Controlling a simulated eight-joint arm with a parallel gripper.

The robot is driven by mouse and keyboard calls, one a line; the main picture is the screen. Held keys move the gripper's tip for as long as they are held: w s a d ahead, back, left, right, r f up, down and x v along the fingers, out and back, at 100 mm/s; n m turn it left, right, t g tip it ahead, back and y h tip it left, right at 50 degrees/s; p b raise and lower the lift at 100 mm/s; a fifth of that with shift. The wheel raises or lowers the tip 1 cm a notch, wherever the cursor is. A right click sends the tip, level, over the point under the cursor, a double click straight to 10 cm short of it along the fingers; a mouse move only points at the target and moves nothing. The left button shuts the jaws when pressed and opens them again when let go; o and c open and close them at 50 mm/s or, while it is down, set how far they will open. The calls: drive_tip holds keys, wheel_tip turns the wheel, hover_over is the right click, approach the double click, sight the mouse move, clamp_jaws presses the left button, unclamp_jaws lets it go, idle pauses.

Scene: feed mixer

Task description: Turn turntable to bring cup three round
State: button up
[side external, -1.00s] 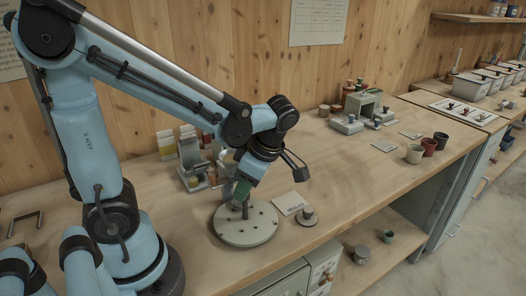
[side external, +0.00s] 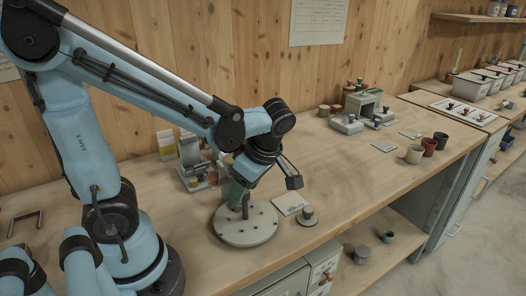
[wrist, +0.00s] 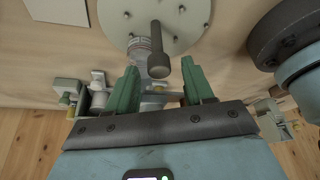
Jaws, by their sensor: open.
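The turntable (side external: 246,236) is a round pale grey disc with small dark pegs around its top. It stands on the bench in front of my arm. A dark upright post (side external: 245,208) rises from it; in the wrist view the post (wrist: 158,50) has a thicker end and lies between the lines of my two green fingers. My gripper (side external: 237,194) is open, low over the far side of the turntable. The wrist view shows the gripper (wrist: 160,78) with its fingers apart on either side of the post's end; contact cannot be told.
A tan cup (side external: 414,154), a red-brown cup (side external: 429,147) and a black cup (side external: 441,139) stand at the right. A small round knobbed object (side external: 307,217) and a white card (side external: 290,204) lie beside the turntable. A grey device (side external: 190,158) stands behind. The middle bench is clear.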

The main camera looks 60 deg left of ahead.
drive_tip(key=m, duration=0.2)
drive_tip(key=m+t, duration=0.1)
drive_tip(key=m, duration=0.1)
drive_tip(key=shift+s+t+y, duration=0.1)
drive_tip(key=shift+t+y, duration=0.2)
drive_tip(key=w+d+r+n, duration=0.1)
drive_tip(key=d+r, duration=0.3)
drive_tip(key=r, duration=0.7)
drive_tip(key=shift+w+d+n+g, duration=0.15)
drive_tip(key=shift+d+n+g, duration=0.05)
drive_tip(key=shift+n+g, duration=0.25)
drive_tip(key=shift+r, duration=0.1)
drive_tip(key=shift+s+a+f+m+t, duration=0.2)
drive_tip(key=shift+a+f+m, duration=0.4)
drive_tip(key=shift+f, duration=1.25)
drive_tip(key=shift+s+a+f+m+t, duration=0.25)
drive_tip(key=shift+a+f, duration=0.6)
drive_tip(key=shift+f, duration=1.05)
drive_tip(key=shift+s+a+f+m+t, duration=0.15)
drive_tip(key=shift+a+f+m, duration=0.5)
drive_tip(key=shift+f, duration=1.2)
drive_tip(key=shift+a, duration=0.1)
clamp_jaws()
